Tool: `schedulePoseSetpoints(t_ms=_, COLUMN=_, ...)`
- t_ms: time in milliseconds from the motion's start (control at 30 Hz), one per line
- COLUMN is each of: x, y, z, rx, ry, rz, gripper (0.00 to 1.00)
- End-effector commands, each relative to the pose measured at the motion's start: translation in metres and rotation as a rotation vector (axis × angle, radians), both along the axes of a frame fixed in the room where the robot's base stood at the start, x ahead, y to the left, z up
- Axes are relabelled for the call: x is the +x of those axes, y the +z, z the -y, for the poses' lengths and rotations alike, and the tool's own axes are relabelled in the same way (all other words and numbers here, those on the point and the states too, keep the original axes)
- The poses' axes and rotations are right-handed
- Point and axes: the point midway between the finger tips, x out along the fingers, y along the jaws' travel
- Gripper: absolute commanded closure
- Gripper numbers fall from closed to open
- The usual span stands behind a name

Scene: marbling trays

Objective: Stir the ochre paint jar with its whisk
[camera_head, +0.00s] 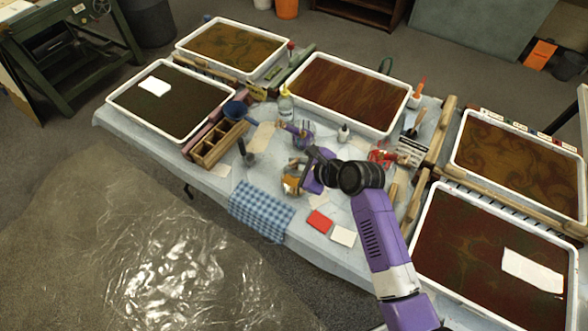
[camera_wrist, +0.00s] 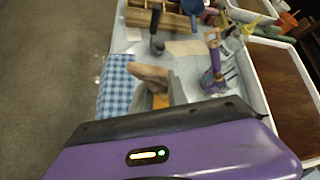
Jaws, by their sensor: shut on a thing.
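The ochre jar (camera_head: 291,187) stands on the cloth near the front middle of the table, partly hidden by my gripper (camera_head: 303,172). In the wrist view a patch of ochre (camera_wrist: 160,101) shows just past my gripper's purple body, below a tan wooden piece (camera_wrist: 150,75) that looks like the whisk's handle. My gripper is at the jar and shut on this whisk. The fingertips are mostly hidden, and the whisk's lower end is not visible, so I cannot tell how deep it sits in the jar.
A blue checked cloth (camera_head: 262,211) lies front left of the jar. A red card (camera_head: 319,221) and a white card (camera_head: 343,235) lie in front. A purple-handled tool (camera_wrist: 214,62) stands behind. Trays surround them.

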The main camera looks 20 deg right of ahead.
Motion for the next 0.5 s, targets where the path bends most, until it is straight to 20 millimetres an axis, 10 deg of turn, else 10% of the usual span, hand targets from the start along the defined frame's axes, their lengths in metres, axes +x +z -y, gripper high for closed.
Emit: schedulePoseSetpoints(t_ms=500, x=0.001, y=0.038, z=0.000, rx=0.000, ry=0.000, rz=0.002, gripper=1.00)
